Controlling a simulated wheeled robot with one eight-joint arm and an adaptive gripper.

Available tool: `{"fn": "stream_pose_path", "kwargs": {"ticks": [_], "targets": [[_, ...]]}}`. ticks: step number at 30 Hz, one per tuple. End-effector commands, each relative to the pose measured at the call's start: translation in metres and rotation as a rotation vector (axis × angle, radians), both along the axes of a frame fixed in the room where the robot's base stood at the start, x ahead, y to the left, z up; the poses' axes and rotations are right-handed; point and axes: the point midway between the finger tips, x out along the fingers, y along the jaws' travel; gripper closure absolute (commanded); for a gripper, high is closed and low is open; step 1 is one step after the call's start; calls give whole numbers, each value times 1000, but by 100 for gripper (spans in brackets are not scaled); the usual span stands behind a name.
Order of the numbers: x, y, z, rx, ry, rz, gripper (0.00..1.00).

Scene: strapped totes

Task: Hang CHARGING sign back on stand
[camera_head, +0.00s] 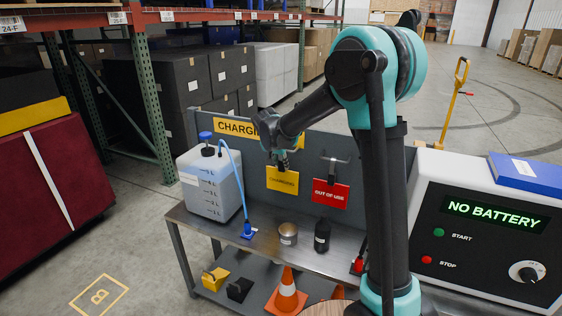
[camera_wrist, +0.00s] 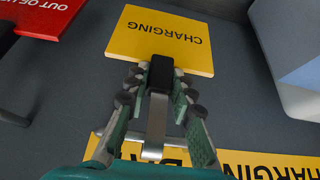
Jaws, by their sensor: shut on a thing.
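The yellow CHARGING sign (camera_head: 283,179) is in front of the grey back panel, left of the red OUT OF USE sign (camera_head: 330,193). In the wrist view the CHARGING sign (camera_wrist: 160,38) appears upside down, its black tab (camera_wrist: 161,72) between my fingers. My gripper (camera_head: 281,160) is shut on that tab, also seen in the wrist view (camera_wrist: 160,88). A grey metal strip with a crossbar (camera_wrist: 150,148) shows between my fingers. The stand's metal hanger (camera_head: 335,158) holds the red sign. I cannot tell whether the CHARGING sign touches its hanger.
A charger reading NO BATTERY (camera_head: 480,225) stands at right. An orange cone (camera_head: 287,292) is on the lower shelf.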

Motion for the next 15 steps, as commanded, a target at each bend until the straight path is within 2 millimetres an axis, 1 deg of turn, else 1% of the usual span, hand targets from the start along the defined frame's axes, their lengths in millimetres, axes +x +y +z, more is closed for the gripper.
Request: {"fn": "stream_pose_path", "kwargs": {"ticks": [12,13,15], "targets": [[0,0,-3,0,0,0,100],[0,0,-3,0,0,0,74],[0,0,-3,0,0,0,66]]}}
